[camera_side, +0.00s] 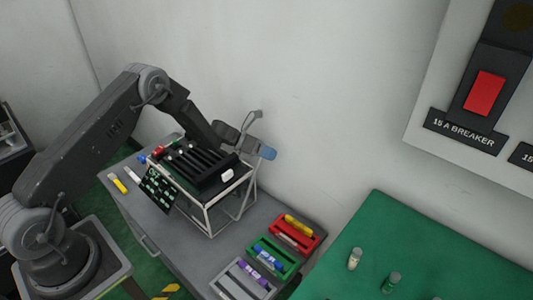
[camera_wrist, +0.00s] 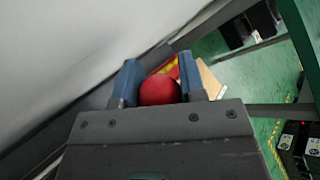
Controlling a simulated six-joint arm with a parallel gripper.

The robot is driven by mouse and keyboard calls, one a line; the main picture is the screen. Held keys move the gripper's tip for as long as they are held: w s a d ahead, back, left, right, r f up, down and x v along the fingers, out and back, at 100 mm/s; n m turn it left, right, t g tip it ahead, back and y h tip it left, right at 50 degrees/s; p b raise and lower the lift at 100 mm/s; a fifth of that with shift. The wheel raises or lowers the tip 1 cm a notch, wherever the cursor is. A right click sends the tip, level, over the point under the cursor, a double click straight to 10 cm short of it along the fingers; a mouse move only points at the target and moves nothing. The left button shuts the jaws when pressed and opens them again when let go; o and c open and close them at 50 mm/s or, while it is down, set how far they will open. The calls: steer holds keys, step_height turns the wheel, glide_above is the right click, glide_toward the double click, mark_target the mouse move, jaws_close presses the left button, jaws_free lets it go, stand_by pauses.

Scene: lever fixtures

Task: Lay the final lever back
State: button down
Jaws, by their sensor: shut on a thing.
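The lever fixture (camera_side: 205,172) is a black slotted box on a pale wire frame, on the grey bench in the side view. Several small pale knobs show along its far side, and a white block-like piece (camera_side: 227,174) is at its near right end. My gripper (camera_side: 267,153) is at the right end of the fixture, beside the wall. In the wrist view its blue fingers (camera_wrist: 159,82) are on either side of a red ball (camera_wrist: 158,91), shut on it. It looks like a lever knob; its shaft is hidden behind the gripper body.
Red, green and grey trays (camera_side: 268,257) with markers lie at the bench's near right. A green table (camera_side: 430,250) with small bottles stands further right. The wall (camera_side: 300,90) is close behind my gripper. A dark panel with green marks (camera_side: 158,190) leans at the fixture's left.

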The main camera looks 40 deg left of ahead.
steer(key=shift+w+f, duration=0.1)
steer(key=shift+w, duration=0.05)
steer(key=c, duration=0.7)
jaws_free()
steer(key=v, duration=1.4)
steer(key=shift+d, duration=0.1)
